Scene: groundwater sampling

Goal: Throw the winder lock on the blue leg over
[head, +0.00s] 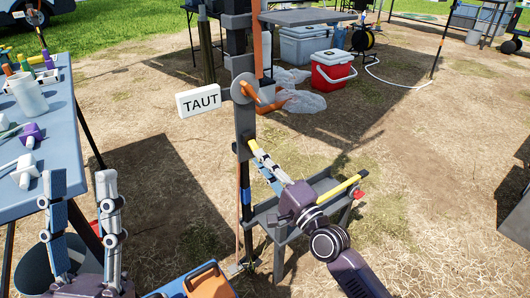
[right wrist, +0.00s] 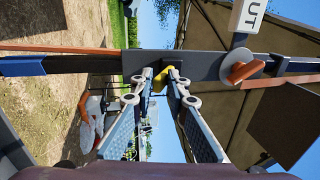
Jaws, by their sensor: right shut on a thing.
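The dark upright leg (head: 245,120) carries a grey disc winder (head: 244,88) with an orange crank (head: 268,98) and a white sign reading TAUT (head: 199,100). A blue band shows lower on the leg. My right gripper (head: 257,150) reaches the leg below the winder. In the right wrist view its fingertips (right wrist: 160,73) close around a small yellow piece (right wrist: 162,83) at the dark plate, apparently the winder lock; the fingertips partly hide it. My left gripper (head: 81,176) is open and empty at lower left, fingers upright and apart.
A blue table (head: 60,85) with bottles and tools stands at left. A grey tray stand (head: 283,238) is beside the leg, below my right gripper. A red cooler (head: 332,75) and clear bags (head: 302,103) lie behind. Open straw ground is at right.

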